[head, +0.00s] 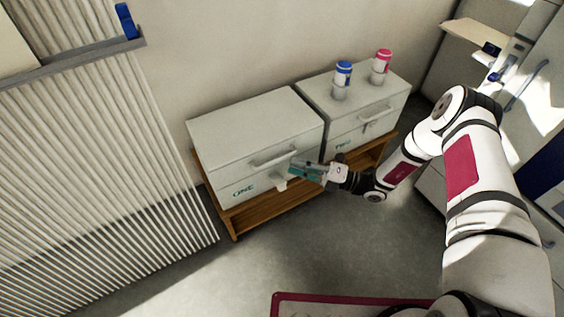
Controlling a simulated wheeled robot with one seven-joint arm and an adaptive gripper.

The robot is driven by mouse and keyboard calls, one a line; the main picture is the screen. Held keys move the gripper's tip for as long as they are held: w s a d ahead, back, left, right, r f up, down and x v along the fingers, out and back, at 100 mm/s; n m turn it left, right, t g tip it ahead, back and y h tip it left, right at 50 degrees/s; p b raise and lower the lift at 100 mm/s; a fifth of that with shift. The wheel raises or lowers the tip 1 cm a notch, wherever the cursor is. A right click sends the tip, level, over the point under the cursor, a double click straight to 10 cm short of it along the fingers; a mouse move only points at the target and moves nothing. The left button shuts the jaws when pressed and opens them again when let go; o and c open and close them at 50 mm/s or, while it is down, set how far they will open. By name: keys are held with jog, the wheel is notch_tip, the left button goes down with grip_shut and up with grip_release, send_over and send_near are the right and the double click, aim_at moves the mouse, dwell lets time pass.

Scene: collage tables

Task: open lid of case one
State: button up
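Case one (225,165) is a pale grey box with green "ONE" lettering on its front, standing on a low wooden bench. Its lid (250,122) is down, with a bar handle (273,157) on the lid's front. A small pale latch-like part (281,184) shows below the handle. My gripper (293,169), with teal fingers, is in front of case one's right part, close to the right end of the handle. I cannot tell whether it touches the handle, or how far its fingers are apart.
Case two (345,140) stands to the right, closed, with a blue-capped jar (342,80) and a pink-capped jar (381,67) on its lid. The wooden bench (260,211) carries both cases. A ribbed panel (90,170) stands at left.

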jog(key=shift+b+x, duration=0.45)
jog(key=shift+x, duration=2.2)
grip_shut()
